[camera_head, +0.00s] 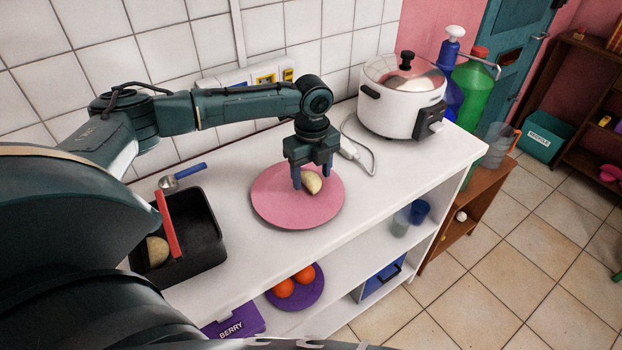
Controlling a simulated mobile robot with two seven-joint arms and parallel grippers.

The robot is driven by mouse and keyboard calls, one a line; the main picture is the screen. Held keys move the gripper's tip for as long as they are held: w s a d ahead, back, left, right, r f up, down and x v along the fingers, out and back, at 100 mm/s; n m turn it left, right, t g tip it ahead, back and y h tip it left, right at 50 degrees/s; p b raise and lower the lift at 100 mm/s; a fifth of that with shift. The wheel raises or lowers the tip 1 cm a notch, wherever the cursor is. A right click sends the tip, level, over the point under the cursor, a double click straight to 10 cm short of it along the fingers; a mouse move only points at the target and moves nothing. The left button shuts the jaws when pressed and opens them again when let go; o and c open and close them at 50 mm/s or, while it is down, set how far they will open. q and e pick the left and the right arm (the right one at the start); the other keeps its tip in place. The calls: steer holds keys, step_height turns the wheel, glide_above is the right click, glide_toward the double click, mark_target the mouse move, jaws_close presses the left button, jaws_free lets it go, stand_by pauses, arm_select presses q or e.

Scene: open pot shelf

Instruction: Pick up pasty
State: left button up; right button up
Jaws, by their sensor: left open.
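A pale, half-moon pasty (311,182) lies on a round pink plate (275,212) on the white counter. My left gripper (311,180) points down over the plate, with its fingers apart at the pasty. One finger stands on the left side of the pasty and the other at its right; I cannot tell whether they touch it. A second pale, half-moon piece (157,251) lies in a black bin (205,262) at the left. My right gripper is not in view.
A white cooker (398,105) with a lid stands at the counter's back right, its cable near the plate. A ladle (183,175) lies behind the black bin. Shelves below hold a purple plate (307,294) with oranges and a purple berry box (232,325).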

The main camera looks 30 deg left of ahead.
arm_select(q)
steer(key=shift+f, duration=0.25)
steer(key=shift+c, duration=0.4)
steer(key=c, duration=1)
